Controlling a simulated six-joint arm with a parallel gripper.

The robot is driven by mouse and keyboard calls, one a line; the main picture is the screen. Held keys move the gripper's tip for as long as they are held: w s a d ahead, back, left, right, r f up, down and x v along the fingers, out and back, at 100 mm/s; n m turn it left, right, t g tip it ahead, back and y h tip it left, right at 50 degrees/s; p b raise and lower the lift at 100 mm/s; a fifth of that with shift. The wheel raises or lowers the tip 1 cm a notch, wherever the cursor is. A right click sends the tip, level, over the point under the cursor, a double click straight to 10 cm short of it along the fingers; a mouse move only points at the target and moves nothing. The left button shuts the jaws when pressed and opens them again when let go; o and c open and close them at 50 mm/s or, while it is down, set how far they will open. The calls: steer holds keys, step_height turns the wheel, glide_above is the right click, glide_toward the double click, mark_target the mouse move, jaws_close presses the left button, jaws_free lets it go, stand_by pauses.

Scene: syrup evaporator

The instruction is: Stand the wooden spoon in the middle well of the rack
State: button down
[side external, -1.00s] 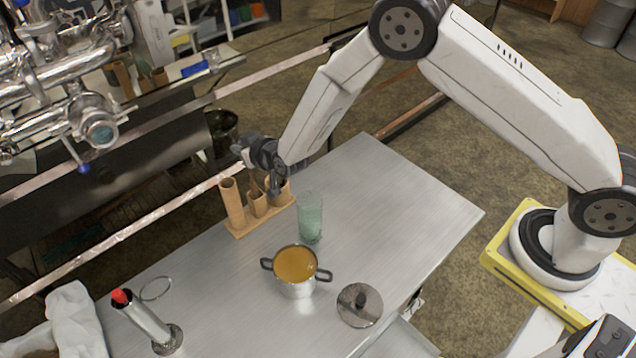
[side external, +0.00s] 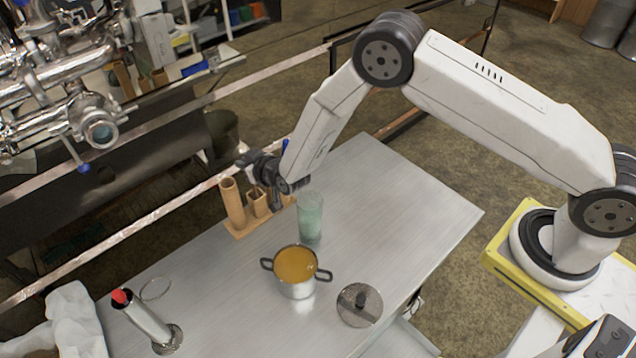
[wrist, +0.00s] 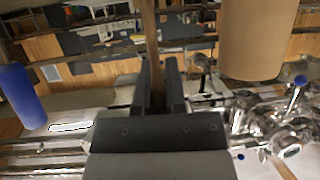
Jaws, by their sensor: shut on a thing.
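The wooden rack (side external: 237,233) stands at the far left edge of the metal table. It has a tall round well at left, a shorter middle well (side external: 256,204) and a right well partly hidden by my gripper. My gripper (wrist: 160,88) is shut on the thin wooden handle of the spoon (wrist: 152,38), which runs up between the fingers in the wrist view. In the side view my gripper (side external: 275,190) is low over the rack's right part, by the middle well. The spoon's lower end is hidden, so I cannot tell if it is inside a well.
A green glass (side external: 310,217) stands close to the right of the rack. A pot of amber liquid (side external: 296,268), a lid (side external: 359,304) and a red-topped metal cylinder (side external: 147,318) are nearer. A blue cylinder (wrist: 20,95) and a tan tube (wrist: 251,40) flank the fingers.

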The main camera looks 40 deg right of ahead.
steer(key=shift+f, duration=0.95)
steer(key=c, duration=0.6)
jaws_free()
steer(key=o, duration=0.6)
steer(key=shift+s, duration=0.15)
steer(key=v, duration=0.7)
stand_by(0.8)
